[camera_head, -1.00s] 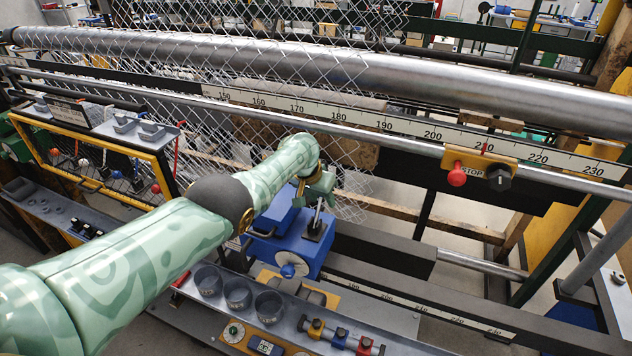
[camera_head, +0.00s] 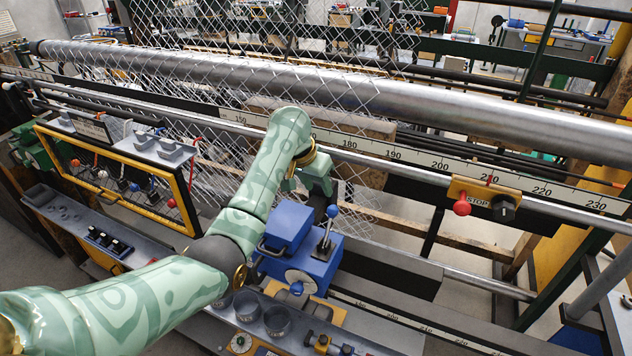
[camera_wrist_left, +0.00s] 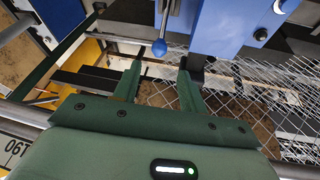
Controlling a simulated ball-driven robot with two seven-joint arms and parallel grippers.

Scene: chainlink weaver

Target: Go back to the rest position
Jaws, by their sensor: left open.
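My left arm comes in from the left in the head view, and its green left gripper (camera_head: 312,178) is above and behind the blue machine block (camera_head: 295,250). In the left wrist view the two fingers of the left gripper (camera_wrist_left: 158,85) stand apart with nothing between them. The blue block (camera_wrist_left: 225,25) and its ball-tipped lever (camera_wrist_left: 159,47) lie beyond the fingertips there. The lever also shows in the head view (camera_head: 326,232), apart from the gripper. My right gripper is in neither view.
A steel roller (camera_head: 400,97) and a numbered scale (camera_head: 420,160) run across behind the arm. Chain-link mesh (camera_head: 225,150) hangs around them. Dark cups (camera_head: 277,320) stand on the front ledge.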

